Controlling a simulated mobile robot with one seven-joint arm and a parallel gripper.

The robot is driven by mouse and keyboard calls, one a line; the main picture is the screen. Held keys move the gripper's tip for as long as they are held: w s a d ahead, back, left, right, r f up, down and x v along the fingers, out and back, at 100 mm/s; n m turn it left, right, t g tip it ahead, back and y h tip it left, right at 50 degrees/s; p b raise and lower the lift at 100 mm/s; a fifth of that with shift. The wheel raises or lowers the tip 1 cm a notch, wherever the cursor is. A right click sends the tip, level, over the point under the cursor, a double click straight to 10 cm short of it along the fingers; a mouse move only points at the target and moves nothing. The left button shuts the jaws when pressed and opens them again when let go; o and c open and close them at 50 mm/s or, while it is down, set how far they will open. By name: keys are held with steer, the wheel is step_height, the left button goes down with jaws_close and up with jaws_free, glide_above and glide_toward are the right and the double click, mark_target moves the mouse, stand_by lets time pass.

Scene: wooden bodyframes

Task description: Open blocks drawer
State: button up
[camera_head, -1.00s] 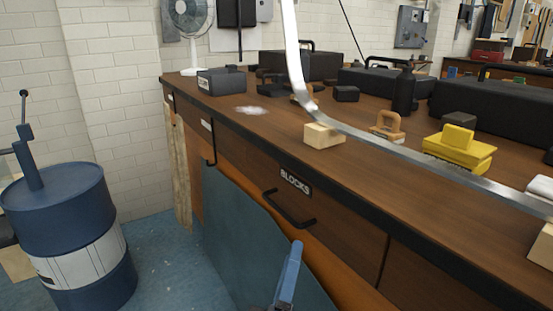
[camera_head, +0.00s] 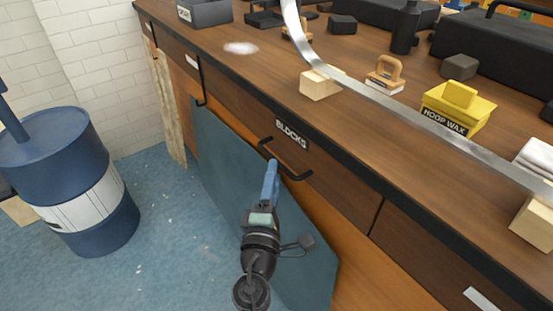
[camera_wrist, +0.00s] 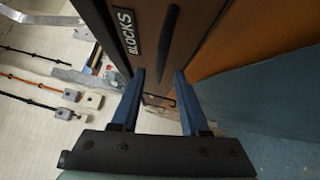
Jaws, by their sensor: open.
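The blocks drawer (camera_head: 240,103) is a dark wooden front in the workbench, marked with a white-on-black "BLOCKS" label (camera_head: 291,134). It looks shut. Its black bar handle (camera_head: 287,168) sits below the label. My gripper (camera_head: 272,165) has blue fingers and is just in front of the handle's left part. In the wrist view, my gripper (camera_wrist: 159,76) is open, with its fingers apart. The handle (camera_wrist: 170,35) runs lengthwise there, its lower end between the fingertips. I cannot tell whether the fingers touch it.
A teal panel (camera_head: 215,160) leans against the bench front below the drawer. A blue barrel (camera_head: 60,150) stands on the floor at left. A wooden block (camera_head: 320,84), yellow hoop wax (camera_head: 452,108) and a curved metal strip (camera_head: 400,105) are on the benchtop. Floor between barrel and panel is clear.

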steer(key=shift+x, duration=2.3)
steer(key=shift+f, duration=0.1)
jaws_close()
